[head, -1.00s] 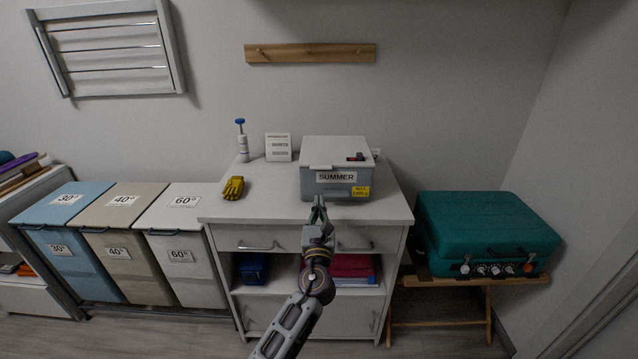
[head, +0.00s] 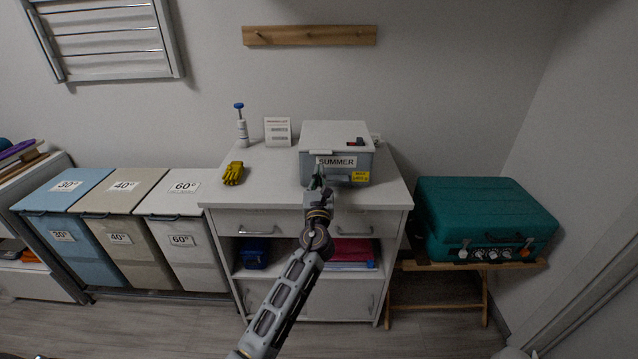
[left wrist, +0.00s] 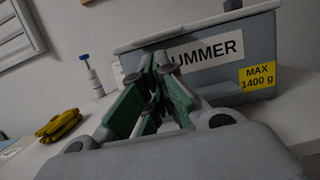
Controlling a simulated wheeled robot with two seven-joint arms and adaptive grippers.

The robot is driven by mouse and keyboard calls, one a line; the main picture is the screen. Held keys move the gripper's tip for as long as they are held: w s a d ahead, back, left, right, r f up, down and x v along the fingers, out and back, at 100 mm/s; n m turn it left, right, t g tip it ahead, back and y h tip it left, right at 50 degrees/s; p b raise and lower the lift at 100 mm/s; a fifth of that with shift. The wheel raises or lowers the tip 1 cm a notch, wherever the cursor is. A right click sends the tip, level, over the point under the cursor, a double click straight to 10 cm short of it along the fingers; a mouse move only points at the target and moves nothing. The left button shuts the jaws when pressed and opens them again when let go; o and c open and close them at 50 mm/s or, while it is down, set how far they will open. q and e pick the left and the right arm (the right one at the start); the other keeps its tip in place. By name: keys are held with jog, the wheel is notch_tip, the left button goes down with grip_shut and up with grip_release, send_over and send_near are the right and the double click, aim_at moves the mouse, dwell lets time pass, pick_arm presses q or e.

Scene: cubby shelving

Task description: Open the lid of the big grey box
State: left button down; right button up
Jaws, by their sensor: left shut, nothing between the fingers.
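The big grey box (head: 354,165) labelled SUMMER stands on the white cabinet top, with its lid (head: 334,135) closed. Its front also shows in the left wrist view (left wrist: 215,72), with a yellow MAX 1400 g label. My left gripper (head: 318,174) is in front of the box, over the front edge of the cabinet top. In the left wrist view its green-padded fingers (left wrist: 153,80) are shut and empty, in front of the left part of the SUMMER label. I cannot tell whether the fingertips touch the box. My right gripper is not in view.
A small white sign (head: 277,131) is behind. A teal case (head: 485,217) sits on a wooden stand to the right.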

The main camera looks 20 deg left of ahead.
aim_at(319, 158)
pick_arm(q)
jog(key=shift+x, duration=1.9)
jog(key=shift+r, duration=0.1)
